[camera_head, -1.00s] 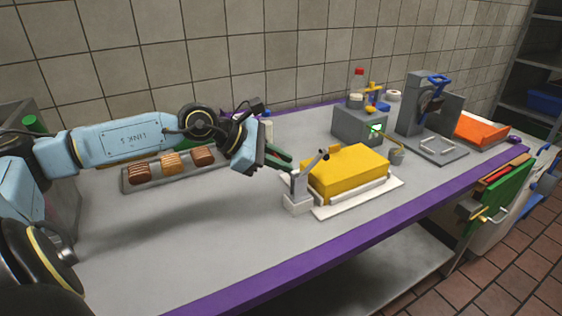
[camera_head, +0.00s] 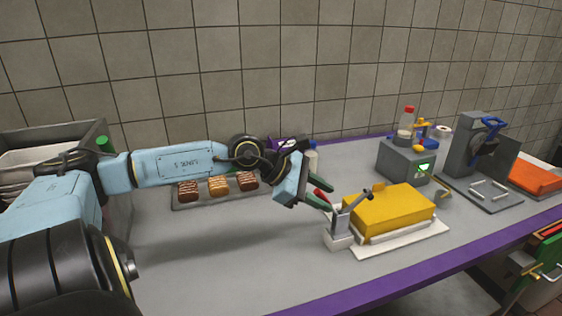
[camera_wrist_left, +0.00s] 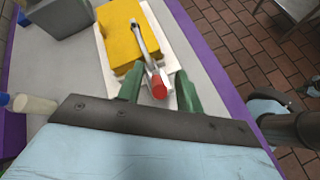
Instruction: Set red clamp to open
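The clamp (camera_head: 339,239) is a grey fixture with a lever at the near left end of a yellow block (camera_head: 390,211). Its lever ends in a red tip (camera_head: 320,194), which also shows in the left wrist view (camera_wrist_left: 159,88). My left gripper (camera_head: 326,196) has green fingers spread to either side of the red tip. In the left wrist view its fingers (camera_wrist_left: 158,86) are apart, with visible gaps beside the tip. The yellow block lies on a white board (camera_head: 395,243). My right gripper is in neither view.
A tray (camera_head: 178,206) with several brown and tan pieces lies behind my left arm. A grey box (camera_head: 400,160) and a press with a blue handle (camera_head: 488,125) stand at back right. The purple table edge (camera_head: 345,296) runs along the front.

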